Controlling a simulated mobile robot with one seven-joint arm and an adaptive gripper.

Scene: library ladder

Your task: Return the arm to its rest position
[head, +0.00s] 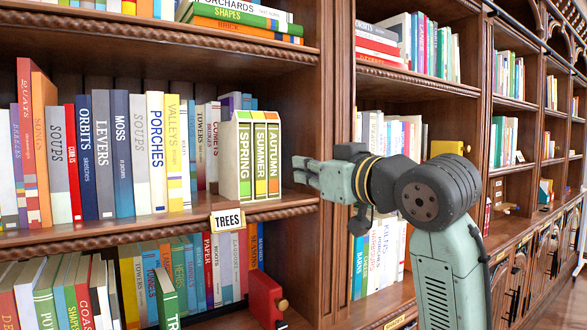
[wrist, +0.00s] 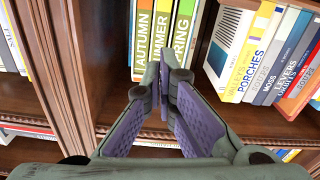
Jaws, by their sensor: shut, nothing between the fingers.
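My gripper (head: 304,170) is at the end of my green arm, in front of the bookcase upright in the head view. Its fingers point left toward a white slipcase (head: 231,160) holding the SPRING, SUMMER and AUTUMN volumes. In the wrist view my gripper (wrist: 167,62) has its fingertips together with nothing between them. The same volumes (wrist: 165,35) show just beyond the fingertips, partly hidden by them. I cannot tell exactly how wide the gap to them is.
A wooden bookcase (head: 337,200) fills the scene, with rows of upright books (head: 100,155). A TREES label (head: 228,220) hangs on the shelf edge below the slipcase. A red box-like object (head: 265,297) juts out from the lower shelf. Open floor (head: 545,305) shows at the lower right.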

